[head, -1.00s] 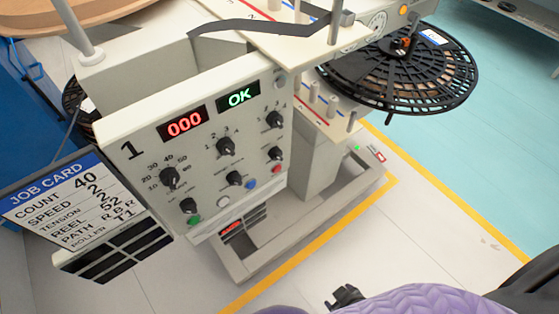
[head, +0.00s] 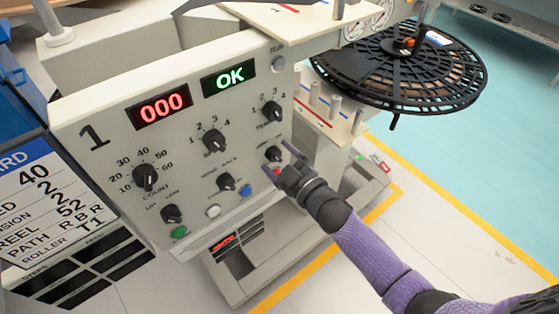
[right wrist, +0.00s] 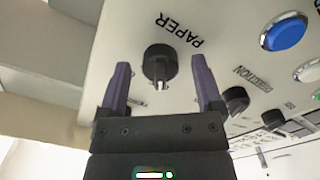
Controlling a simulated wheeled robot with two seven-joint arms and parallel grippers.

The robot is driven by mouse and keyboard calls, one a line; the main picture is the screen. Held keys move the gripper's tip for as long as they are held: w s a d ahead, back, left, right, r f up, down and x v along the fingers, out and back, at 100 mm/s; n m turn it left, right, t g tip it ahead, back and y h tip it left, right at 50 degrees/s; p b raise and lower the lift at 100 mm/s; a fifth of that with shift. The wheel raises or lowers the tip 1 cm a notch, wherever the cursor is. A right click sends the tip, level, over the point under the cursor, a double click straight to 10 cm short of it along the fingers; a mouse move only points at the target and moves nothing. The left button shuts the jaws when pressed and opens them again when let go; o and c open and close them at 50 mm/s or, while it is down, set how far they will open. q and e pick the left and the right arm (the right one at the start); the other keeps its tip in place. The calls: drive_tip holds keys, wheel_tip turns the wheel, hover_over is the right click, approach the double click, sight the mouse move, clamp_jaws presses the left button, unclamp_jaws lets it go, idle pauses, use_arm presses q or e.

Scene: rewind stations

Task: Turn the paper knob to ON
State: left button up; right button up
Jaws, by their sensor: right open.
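The paper knob (head: 273,153) is a small black knob at the lower right of the white control panel (head: 100,125). In the right wrist view the black knob (right wrist: 160,64) sits beside the printed word PAPER, which appears upside down. My right gripper (head: 283,160) is open at the panel's right edge. In the right wrist view its two purple-grey fingers (right wrist: 161,84) stand one on each side of the knob, with gaps showing on both sides. I cannot read the knob's ON mark. My left gripper is not in view.
Several other black knobs, such as the count knob (head: 145,177), are on the panel. A blue button (head: 246,191) and a white button (head: 213,211) lie below. A black reel (head: 400,75) stands at the upper right. The displays read 000 and OK.

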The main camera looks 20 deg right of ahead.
drive_tip(key=shift+c, duration=1.3)
clamp_jaws()
